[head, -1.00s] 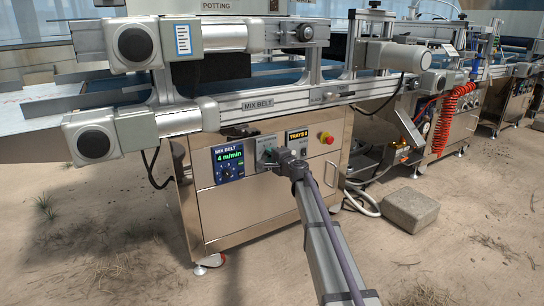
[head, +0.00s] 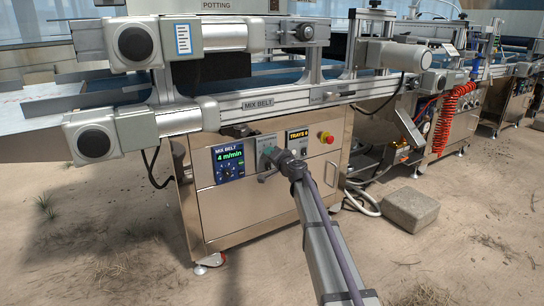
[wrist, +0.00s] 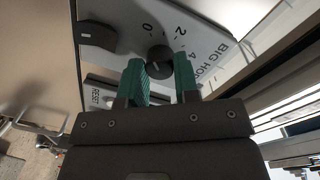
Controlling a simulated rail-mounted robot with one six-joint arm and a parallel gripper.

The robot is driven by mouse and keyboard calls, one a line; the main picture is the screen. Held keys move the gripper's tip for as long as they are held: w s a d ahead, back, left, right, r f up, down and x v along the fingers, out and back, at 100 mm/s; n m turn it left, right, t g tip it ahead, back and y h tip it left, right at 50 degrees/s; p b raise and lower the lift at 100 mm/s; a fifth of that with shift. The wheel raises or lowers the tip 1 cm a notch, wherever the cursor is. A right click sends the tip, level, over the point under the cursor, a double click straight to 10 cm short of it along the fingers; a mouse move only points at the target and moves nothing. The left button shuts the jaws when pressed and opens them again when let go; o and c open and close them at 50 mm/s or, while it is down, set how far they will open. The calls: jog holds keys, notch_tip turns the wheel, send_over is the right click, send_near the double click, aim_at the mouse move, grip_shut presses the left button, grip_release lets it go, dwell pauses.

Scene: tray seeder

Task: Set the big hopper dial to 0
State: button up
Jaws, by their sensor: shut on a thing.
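The big hopper dial (wrist: 159,60) is a small round black knob on a light grey panel (wrist: 215,22) with "BIG HO..." printed on it. The numbers 0, 2 and 4 show around it in the wrist view, with the rest of the scale hidden. My gripper (wrist: 160,68) has its two green fingers on either side of the knob and is shut on it. A pale mark shows on the knob, but I cannot tell which number it points to. In the head view my gripper (head: 266,176) is at the cabinet front and hides the dial.
In the head view, the blue mix belt panel (head: 229,162) reading 4 m/min is on the left. The trays display (head: 298,136) and a red stop button (head: 324,135) are on the right.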

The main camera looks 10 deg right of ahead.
dwell(0.3)
jog(key=o, duration=0.9)
jog(key=shift+o, duration=0.2)
jog(key=shift+s, duration=0.1)
jog(key=v, duration=1)
jog(key=shift+s+p, duration=0.3)
jog(key=shift+d, duration=0.15)
